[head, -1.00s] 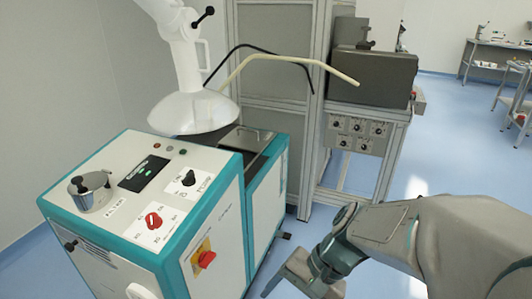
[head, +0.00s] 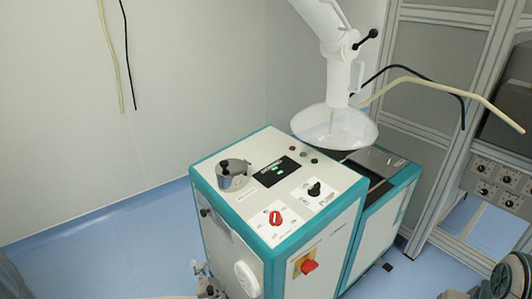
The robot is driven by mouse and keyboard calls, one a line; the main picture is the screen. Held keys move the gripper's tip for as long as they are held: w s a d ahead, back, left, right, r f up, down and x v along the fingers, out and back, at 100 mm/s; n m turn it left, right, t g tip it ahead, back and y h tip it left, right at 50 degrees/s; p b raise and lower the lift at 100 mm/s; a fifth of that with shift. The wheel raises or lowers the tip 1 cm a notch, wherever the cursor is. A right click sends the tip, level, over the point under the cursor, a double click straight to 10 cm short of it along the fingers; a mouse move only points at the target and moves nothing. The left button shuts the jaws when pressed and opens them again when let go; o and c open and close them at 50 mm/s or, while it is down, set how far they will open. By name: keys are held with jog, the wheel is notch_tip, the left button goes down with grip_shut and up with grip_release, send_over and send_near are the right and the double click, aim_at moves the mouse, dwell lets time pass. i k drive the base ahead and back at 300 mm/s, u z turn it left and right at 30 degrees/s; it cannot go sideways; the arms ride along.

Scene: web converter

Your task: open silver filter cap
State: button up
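The silver filter cap (head: 232,178) is a round metal lid with a black knob on top. It sits flat on the back left part of the top of a white and teal machine (head: 225,219). My gripper (head: 455,295) shows only in part at the bottom right edge, far to the right of the cap and apart from it. Its fingertips are cut off or too small to tell whether they are open or shut.
A red knob (head: 275,217), a black knob (head: 314,189) and a small display (head: 281,171) are on the machine's top. A white extraction hood (head: 335,128) hangs over its rear. A grey frame (head: 430,130) stands at right. Blue floor (head: 110,235) is free at left.

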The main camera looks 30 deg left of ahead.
aim_at(232, 168)
jog(key=u, duration=1.55)
jog(key=k, duration=0.65)
jog(key=z, duration=0.3)
jog(key=i, duration=1.35)
jog(key=u, duration=0.6)
